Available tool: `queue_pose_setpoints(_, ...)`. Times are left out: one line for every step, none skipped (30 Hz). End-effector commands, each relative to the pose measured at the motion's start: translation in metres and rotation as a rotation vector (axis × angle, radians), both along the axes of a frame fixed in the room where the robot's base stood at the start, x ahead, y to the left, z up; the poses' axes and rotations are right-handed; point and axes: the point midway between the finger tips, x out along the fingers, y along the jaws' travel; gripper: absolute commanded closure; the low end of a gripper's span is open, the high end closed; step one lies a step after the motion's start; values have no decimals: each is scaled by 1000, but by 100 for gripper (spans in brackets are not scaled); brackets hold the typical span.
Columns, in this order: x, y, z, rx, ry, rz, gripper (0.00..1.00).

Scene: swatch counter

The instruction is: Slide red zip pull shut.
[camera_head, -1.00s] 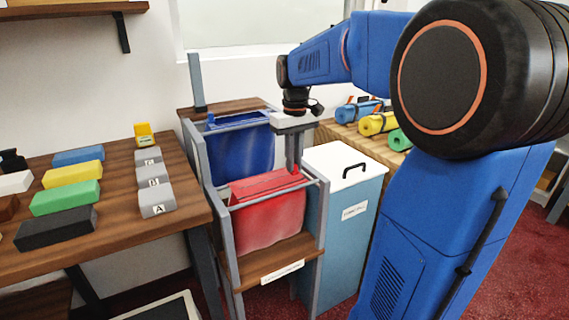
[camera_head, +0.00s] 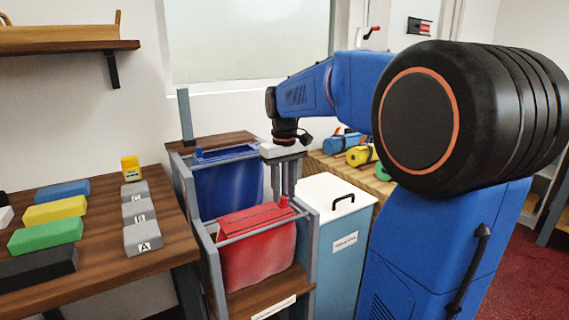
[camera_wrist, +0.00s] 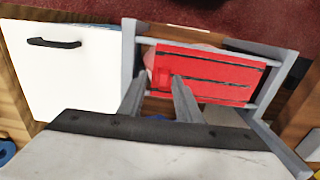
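The red bag (camera_head: 262,250) hangs in a grey rack, with its flat red top crossed by dark lines in the wrist view (camera_wrist: 215,72). The red zip pull (camera_head: 284,203) is a small block at the right end of the bag's top. In the wrist view the pull (camera_wrist: 163,76) is at the left end of the top. My gripper (camera_head: 283,194) points down over that end, its two fingers apart. In the wrist view the pull shows between the fingertips, with gaps beside it. I cannot tell whether the tips are level with the pull or just above it.
A blue bag (camera_head: 228,185) hangs behind the red one. A bin with a white lid (camera_head: 325,192) stands close on the right. The rack's grey rails (camera_head: 255,229) run beside the bag. A wooden table (camera_head: 105,235) with coloured blocks is on the left.

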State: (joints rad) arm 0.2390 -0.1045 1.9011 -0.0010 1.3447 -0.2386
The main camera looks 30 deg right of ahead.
Motion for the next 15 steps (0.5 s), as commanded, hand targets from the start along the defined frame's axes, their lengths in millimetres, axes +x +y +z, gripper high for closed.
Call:
queue_pose_setpoints(1,0,8,-1,-3,0,69)
queue_pose_setpoints(0,0,12,-1,-3,0,69)
queue_pose_setpoints(0,0,19,-1,-4,0,69)
queue_pose_setpoints(0,0,25,-1,-4,0,69)
queue_pose_setpoints(1,0,31,-1,-4,0,69)
queue_pose_setpoints(1,0,39,-1,-4,0,69)
queue_pose_setpoints(1,0,45,-1,-4,0,69)
queue_pose_setpoints(0,0,51,-1,-4,0,69)
queue_pose_setpoints(1,-1,59,-1,-4,0,69)
queue_pose_setpoints(1,-1,65,-1,-4,0,69)
queue_pose_setpoints(1,-1,71,-1,-4,0,69)
queue_pose_setpoints(0,-1,79,-1,-4,-1,69)
queue_pose_setpoints(1,-1,85,-1,-4,-1,69)
queue_pose_setpoints(1,-1,91,-1,-4,-1,69)
queue_pose_setpoints(1,-1,99,-1,-4,-1,69)
